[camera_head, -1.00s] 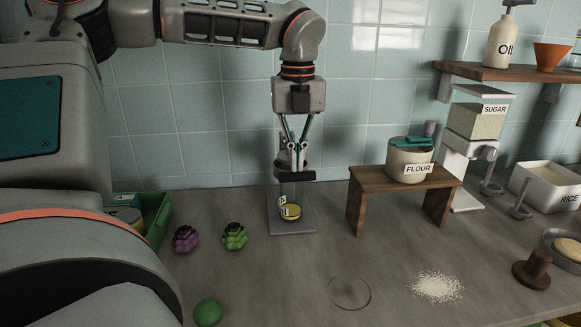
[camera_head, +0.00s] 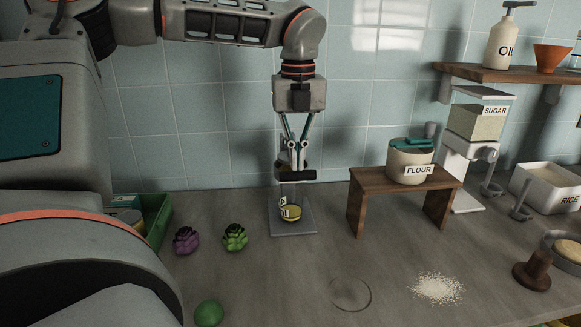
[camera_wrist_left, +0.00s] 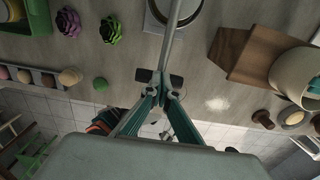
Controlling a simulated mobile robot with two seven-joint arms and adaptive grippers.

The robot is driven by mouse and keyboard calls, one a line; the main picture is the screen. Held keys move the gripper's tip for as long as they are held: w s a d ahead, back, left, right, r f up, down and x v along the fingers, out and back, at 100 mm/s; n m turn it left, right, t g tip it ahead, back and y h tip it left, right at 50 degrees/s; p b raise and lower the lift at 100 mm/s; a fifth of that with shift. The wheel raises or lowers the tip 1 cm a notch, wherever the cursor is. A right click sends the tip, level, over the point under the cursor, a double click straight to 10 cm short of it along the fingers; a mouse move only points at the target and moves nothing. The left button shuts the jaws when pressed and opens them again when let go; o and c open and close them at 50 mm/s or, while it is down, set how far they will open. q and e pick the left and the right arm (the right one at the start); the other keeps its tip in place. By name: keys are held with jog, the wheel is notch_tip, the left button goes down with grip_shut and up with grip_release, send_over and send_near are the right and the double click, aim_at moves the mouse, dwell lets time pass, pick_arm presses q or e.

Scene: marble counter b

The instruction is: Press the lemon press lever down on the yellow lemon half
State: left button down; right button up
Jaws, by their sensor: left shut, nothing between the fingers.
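The lemon press has a grey base plate (camera_head: 305,227) on the counter near the tiled wall. The yellow lemon half (camera_head: 291,213) sits low in it, partly covered by a small label. My left gripper (camera_head: 298,170) is shut and empty, pointing down above the press. Its fingertips are at a dark crossbar (camera_head: 296,176), which looks like the lever's handle; contact is hard to make out. In the left wrist view, the grey lever bar (camera_wrist_left: 177,35) runs from the press to the fingertips (camera_wrist_left: 162,88). The lever stands above the lemon. My right gripper is out of view.
A wooden stand (camera_head: 405,180) with a flour canister (camera_head: 409,160) is right of the press. A purple plant (camera_head: 187,240) and a green plant (camera_head: 235,237) stand left, near a green crate (camera_head: 158,222). A white powder pile (camera_head: 437,288) lies at front right. The counter's front middle is mostly clear.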

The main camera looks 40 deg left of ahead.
pick_arm(q)
notch_tip(320, 180, up, 7)
jog(key=p, duration=0.4)
jog(key=shift+r, duration=0.2)
dwell(0.7)
jog(key=shift+f, duration=0.1)
dwell(0.5)
